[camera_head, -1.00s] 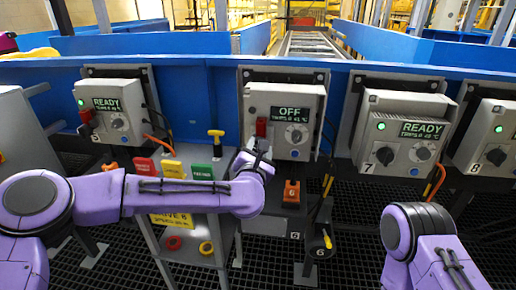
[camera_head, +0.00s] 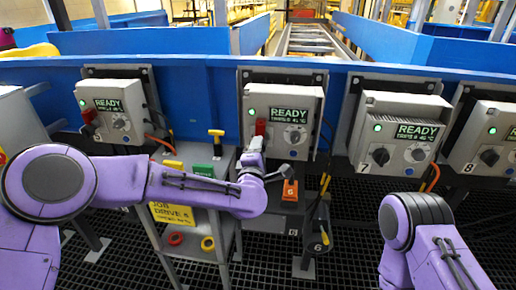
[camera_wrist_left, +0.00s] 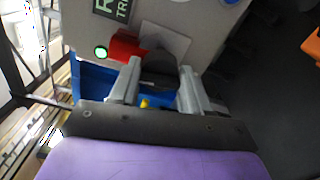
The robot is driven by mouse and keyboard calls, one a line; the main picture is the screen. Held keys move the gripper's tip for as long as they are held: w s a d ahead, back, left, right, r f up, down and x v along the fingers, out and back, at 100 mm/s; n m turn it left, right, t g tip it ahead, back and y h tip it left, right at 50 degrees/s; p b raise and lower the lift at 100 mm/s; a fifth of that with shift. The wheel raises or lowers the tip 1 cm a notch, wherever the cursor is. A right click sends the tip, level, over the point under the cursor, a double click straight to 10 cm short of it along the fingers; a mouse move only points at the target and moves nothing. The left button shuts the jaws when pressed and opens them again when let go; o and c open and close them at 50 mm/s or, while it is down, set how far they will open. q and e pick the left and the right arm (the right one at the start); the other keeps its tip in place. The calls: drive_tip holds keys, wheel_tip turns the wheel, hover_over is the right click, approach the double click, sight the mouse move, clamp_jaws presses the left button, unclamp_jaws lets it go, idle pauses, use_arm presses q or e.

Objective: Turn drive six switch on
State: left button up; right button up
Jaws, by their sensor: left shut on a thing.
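The drive six box (camera_head: 310,104) is the grey box in the middle of the blue rail. Its display (camera_head: 290,115) reads READY and a green light shows at its left. Its red switch handle (camera_head: 261,127) sits on the left of its front. My left gripper (camera_head: 257,148) is at the lower end of that switch. In the left wrist view the fingers (camera_wrist_left: 158,82) are at either side of a dark part of the switch, with the red handle (camera_wrist_left: 124,46) beside it. The fingers partly hide the switch. My right gripper is out of view; only its arm shows.
Similar boxes, all reading READY where legible, stand left (camera_head: 113,108) and right (camera_head: 398,132). An orange block marked 6 (camera_head: 290,190) hangs below the box. A stand with coloured tags and a yellow sign (camera_head: 172,215) is partly behind my left arm.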

use_arm(q)
drive_tip(key=shift+d+r+m+p, duration=0.1)
drive_tip(key=shift+m+p, duration=0.2)
drive_tip(key=shift+m, duration=0.7)
drive_tip(key=o, duration=1)
drive_tip(key=shift+o, duration=0.2)
drive_tip(key=shift+s, duration=0.1)
drive_tip(key=s+a, duration=0.1)
drive_tip(key=s, duration=0.9)
drive_tip(key=shift+a+b, duration=0.3)
drive_tip(key=shift+s, duration=0.1)
